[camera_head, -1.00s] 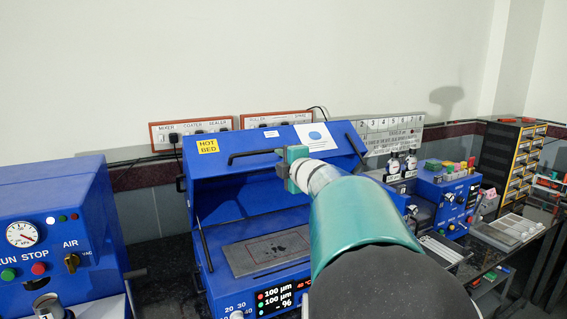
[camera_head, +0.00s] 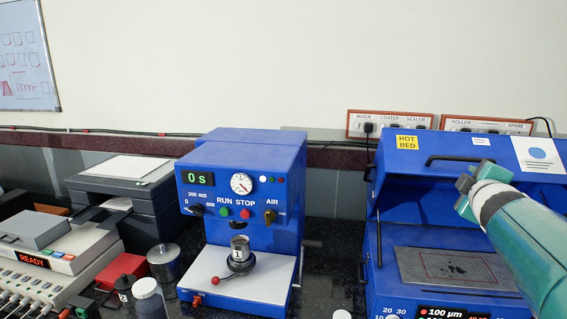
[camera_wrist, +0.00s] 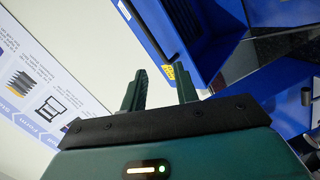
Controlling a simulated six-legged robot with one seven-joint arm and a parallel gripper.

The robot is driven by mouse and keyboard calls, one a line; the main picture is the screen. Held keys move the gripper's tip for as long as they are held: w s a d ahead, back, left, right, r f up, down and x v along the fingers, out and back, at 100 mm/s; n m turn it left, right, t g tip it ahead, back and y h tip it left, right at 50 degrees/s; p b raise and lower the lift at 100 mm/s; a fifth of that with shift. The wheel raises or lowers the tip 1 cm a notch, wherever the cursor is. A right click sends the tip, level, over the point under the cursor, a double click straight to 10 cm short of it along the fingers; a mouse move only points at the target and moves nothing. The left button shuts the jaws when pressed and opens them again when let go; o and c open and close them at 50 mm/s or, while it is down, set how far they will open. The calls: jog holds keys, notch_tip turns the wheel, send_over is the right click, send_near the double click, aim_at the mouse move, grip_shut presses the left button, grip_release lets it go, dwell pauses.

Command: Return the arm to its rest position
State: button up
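My arm, teal with a white band, reaches in from the right edge of the head view. My gripper (camera_head: 470,187) is at its end and appears in front of the blue hot-bed machine (camera_head: 400,180), whose lid is raised. I cannot tell from this view how far it stands from the lid. In the wrist view my gripper (camera_wrist: 160,78) shows two dark fingers spread apart, with nothing between them. Blue machine panels lie beyond the fingertips there.
A blue press (camera_head: 245,165) with a gauge stands mid-picture, a metal cup (camera_head: 240,250) on it. A dark printer-like box (camera_head: 125,190) and a grey multi-channel unit (camera_head: 50,260) are at left. A lidded metal jar (camera_head: 164,262) stands between.

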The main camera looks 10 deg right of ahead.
jog(key=s+a+f+m+g+y, duration=0.2)
jog(key=s+a+f, duration=0.4)
jog(key=a, duration=0.4)
jog(key=s+a+f+m+g+y, duration=0.2)
jog(key=s+a+f+m+g, duration=0.2)
jog(key=s+a+f, duration=0.3)
jog(key=s+a+f+m+g+y, duration=0.2)
jog(key=s+a+f, duration=0.5)
jog(key=a, duration=0.6)
jog(key=shift+s+a+m+g+y, duration=0.25)
jog(key=shift+s+m+g+y, duration=0.15)
jog(key=shift+s+g+y, duration=0.15)
